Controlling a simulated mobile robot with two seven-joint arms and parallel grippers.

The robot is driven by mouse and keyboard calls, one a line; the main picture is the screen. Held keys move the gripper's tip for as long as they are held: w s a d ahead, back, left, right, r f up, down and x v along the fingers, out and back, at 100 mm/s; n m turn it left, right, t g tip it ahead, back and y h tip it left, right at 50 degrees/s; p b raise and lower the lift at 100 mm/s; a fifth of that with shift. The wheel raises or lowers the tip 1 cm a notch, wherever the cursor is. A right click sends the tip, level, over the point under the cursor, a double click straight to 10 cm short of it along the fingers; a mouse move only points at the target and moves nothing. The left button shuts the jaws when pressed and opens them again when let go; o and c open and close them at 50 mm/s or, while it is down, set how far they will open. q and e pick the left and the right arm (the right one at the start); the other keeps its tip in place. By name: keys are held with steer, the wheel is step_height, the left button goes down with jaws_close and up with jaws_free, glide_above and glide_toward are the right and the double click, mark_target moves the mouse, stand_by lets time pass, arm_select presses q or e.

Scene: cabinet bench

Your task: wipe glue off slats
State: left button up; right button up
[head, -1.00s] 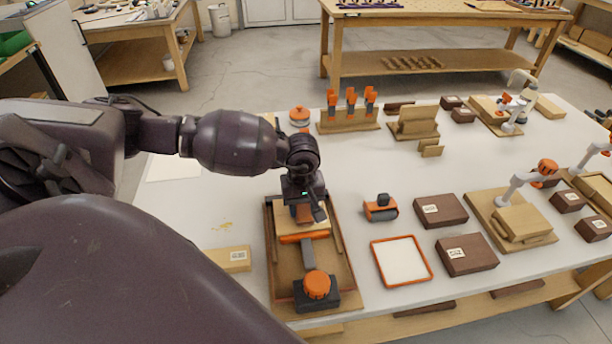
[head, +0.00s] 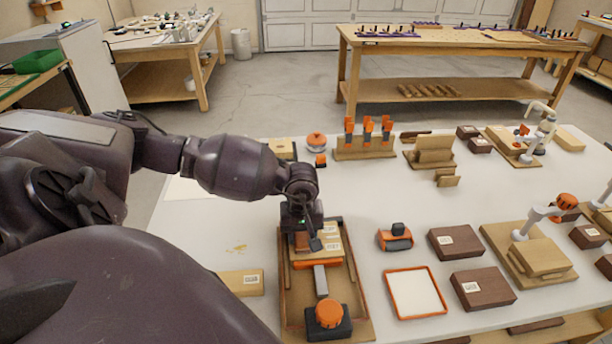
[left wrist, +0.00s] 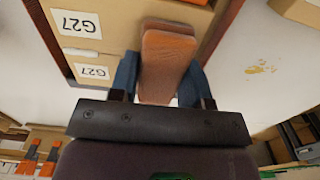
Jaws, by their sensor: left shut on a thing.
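Pale wooden slats (head: 333,256) labelled G27 lie in a wooden clamping frame (head: 356,306); they also show in the left wrist view (left wrist: 110,22). My left gripper (head: 303,240) is over the far left part of the slats, pointing down. In the left wrist view its two blue fingers (left wrist: 161,82) are shut on a reddish-brown wiping block (left wrist: 168,52). The block is over or on the slats; I cannot tell whether it touches. No glue is distinguishable on the slats. My right gripper is not in view.
An orange clamp bar (head: 318,264) and orange knob (head: 329,314) are at the frame's near side. A yellowish smear (head: 236,249) and a labelled wood block (head: 241,283) lie left. An orange-rimmed tray (head: 416,316), orange-black tool (head: 396,240) and dark boxes (head: 482,289) stand right.

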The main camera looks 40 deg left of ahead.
arm_select(q)
steer(key=shift+s+a, duration=0.15)
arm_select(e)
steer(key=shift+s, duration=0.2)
arm_select(q)
steer(key=shift+s+a, duration=0.35)
steer(key=shift+s, duration=0.1)
steer(key=shift+s+a, duration=0.2)
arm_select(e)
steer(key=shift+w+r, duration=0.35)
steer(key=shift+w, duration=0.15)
arm_select(q)
steer(key=shift+w+d, duration=0.7)
steer(key=shift+w, duration=0.15)
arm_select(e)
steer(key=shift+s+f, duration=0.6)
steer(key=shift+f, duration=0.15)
arm_select(q)
steer(key=shift+w+d, duration=0.1)
